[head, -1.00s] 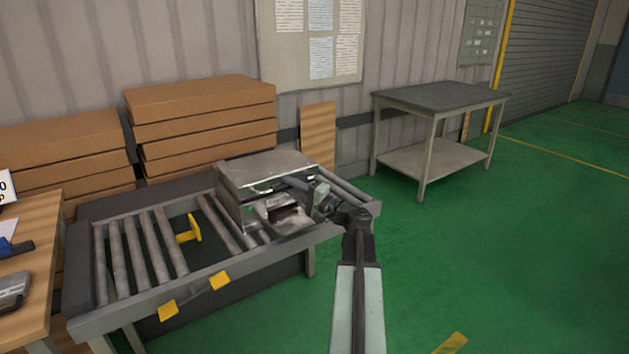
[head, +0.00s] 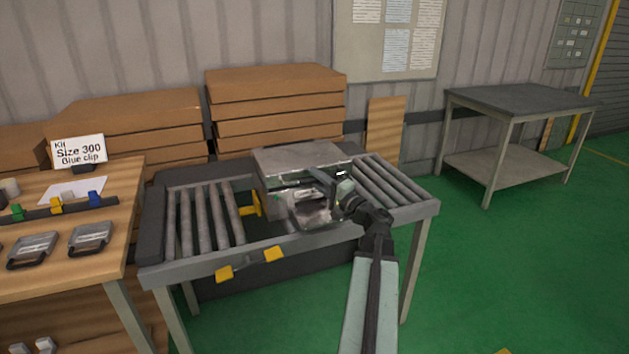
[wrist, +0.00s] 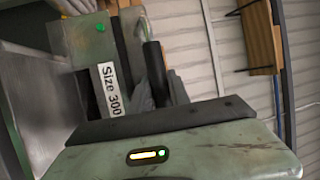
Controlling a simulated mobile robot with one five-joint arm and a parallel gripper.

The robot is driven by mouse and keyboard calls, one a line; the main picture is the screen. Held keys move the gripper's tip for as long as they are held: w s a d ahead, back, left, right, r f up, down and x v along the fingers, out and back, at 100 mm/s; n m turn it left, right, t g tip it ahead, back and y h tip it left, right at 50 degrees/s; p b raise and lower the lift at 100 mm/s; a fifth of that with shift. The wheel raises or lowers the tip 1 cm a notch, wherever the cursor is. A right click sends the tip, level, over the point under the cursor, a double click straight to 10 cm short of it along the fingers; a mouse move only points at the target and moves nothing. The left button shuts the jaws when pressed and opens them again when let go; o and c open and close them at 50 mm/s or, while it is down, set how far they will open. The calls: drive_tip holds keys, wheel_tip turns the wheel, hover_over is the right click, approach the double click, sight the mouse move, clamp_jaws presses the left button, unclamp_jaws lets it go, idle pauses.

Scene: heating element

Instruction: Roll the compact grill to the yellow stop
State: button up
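The compact grill (head: 300,160), a silver box with an open front, sits on the roller conveyor (head: 345,238). The yellow stop (head: 254,204) stands among the rollers at the grill's left side. They look very close; I cannot tell whether they touch. My gripper (head: 335,183) is at the right part of the grill's front, its fingers partly lost against the grill. The wrist view shows a metal body with a "Size 300" label (wrist: 110,90) and a green light close ahead. My fingers cannot be made out clearly, so their opening is unclear.
Two yellow tabs (head: 248,264) are on the conveyor's front rail. Bare rollers (head: 388,184) lie right of the grill. A wooden table (head: 125,235) with a kit sign (head: 78,150) is at left. Stacked boxes (head: 275,100) stand behind. Green floor (head: 500,260) is open at right.

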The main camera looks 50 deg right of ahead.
drive_tip(key=o, duration=0.4)
drive_tip(key=shift+d, duration=0.1)
drive_tip(key=s+f+b, duration=0.1)
drive_tip(key=s, duration=0.6)
drive_tip(key=shift+s+a+f, duration=0.2)
drive_tip(key=shift+s+a, duration=0.05)
drive_tip(key=shift+s, duration=0.05)
